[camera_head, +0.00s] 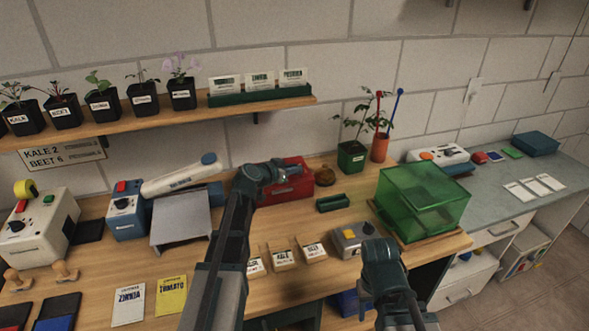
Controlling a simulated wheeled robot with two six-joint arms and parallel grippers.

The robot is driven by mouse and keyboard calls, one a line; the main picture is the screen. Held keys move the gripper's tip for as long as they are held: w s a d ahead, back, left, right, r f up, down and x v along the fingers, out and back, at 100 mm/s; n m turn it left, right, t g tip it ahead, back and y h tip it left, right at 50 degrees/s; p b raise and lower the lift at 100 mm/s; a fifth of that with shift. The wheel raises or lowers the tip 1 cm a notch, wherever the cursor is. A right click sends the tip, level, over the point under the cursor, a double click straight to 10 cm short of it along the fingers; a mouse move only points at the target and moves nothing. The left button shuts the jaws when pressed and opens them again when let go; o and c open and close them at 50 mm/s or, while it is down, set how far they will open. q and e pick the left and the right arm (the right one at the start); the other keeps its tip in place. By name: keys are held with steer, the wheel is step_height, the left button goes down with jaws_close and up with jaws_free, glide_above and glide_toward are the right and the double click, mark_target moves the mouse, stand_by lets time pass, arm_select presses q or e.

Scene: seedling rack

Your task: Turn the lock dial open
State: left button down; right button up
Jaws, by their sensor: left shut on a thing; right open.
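A red box (299,189) stands on the wooden bench against the wall. My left gripper (287,169) reaches across its front and upper face. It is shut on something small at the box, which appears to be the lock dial. The jaws hide the dial, so its angle cannot be read. My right gripper (379,248) is open and empty over the front of the bench, to the right of and nearer than the red box, just beside a grey control box (350,240).
A green transparent case (424,198) stands right of the red box, with a small green tray (332,203) between them. A grey stand (181,218) and blue device (127,222) are to the left. Labelled seed holders (283,259) line the front. A plant shelf (150,123) hangs above.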

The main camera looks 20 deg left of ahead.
arm_select(q)
steer(key=shift+a+f+m+g+h, duration=0.1)
steer(key=shift+m+g+h, duration=0.3)
steer(key=shift+m+h, duration=0.3)
steer(key=c, duration=0.9)
jaws_free()
steer(key=p+v, duration=0.5)
steer(key=v, duration=0.9)
steer(key=shift+f, duration=0.1)
